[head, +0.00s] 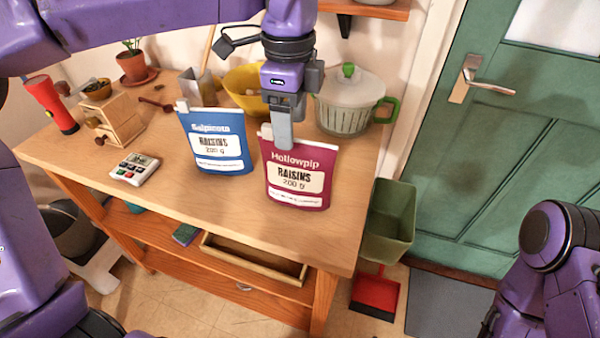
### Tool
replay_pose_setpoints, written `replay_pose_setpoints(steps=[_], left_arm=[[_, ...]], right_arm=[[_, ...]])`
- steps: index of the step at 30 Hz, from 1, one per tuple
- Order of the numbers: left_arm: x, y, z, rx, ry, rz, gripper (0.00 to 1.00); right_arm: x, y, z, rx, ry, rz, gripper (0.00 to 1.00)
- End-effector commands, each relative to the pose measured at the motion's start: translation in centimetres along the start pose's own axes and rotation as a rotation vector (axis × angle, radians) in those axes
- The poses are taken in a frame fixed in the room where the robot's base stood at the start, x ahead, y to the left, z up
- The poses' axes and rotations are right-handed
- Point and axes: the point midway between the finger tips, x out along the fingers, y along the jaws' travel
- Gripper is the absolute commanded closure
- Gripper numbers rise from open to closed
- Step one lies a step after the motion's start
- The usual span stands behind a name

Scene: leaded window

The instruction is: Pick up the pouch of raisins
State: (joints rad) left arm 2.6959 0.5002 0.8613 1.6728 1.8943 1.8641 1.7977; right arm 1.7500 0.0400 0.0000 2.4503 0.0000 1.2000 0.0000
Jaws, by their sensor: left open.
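Two pouches of raisins stand upright on the wooden table (120,190). The blue pouch (218,166) reads "RAISINS 200 g". The magenta pouch (296,200), to its right and nearer the table's right side, reads "Hollowpip RAISINS 200 g". My left gripper (284,145) points down at the magenta pouch's top edge, with its fingers overlapping that edge in the picture. It is open; the fingers line up one behind the other, so I cannot tell whether they straddle the pouch. Part of my right arm shows at the lower right, but its gripper is out of view.
A calculator (135,168), a wooden box (115,120) and a red flashlight (50,103) are at left. The table's front strip is clear.

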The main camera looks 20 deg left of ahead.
Motion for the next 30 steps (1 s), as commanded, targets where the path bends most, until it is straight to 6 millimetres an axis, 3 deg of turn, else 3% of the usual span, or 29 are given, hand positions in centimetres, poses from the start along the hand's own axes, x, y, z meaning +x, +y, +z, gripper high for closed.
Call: replay_pose_setpoints(steps=[13,21,27,30], left_arm=[[6.6,-0.6,-0.8,0.001,0.0,0.002,0.34],[7.2,-0.6,-0.8,0.0,0.0,-0.001,0.34],[7.2,-0.6,-0.8,0.001,0.0,-0.001,0.99],[7.1,-0.6,-0.8,0.001,0.001,-0.002,1.0]], right_arm=[[-1.3,0.1,-0.5,0.0,0.0,0.0,1.0],[-1.2,0.1,-0.5,0.0,0.0,0.0,1.0],[-1.2,0.1,-0.5,0.0,0.0,0.0,1.0],[-1.2,0.1,-0.5,0.0,0.0,0.0,1.0]])
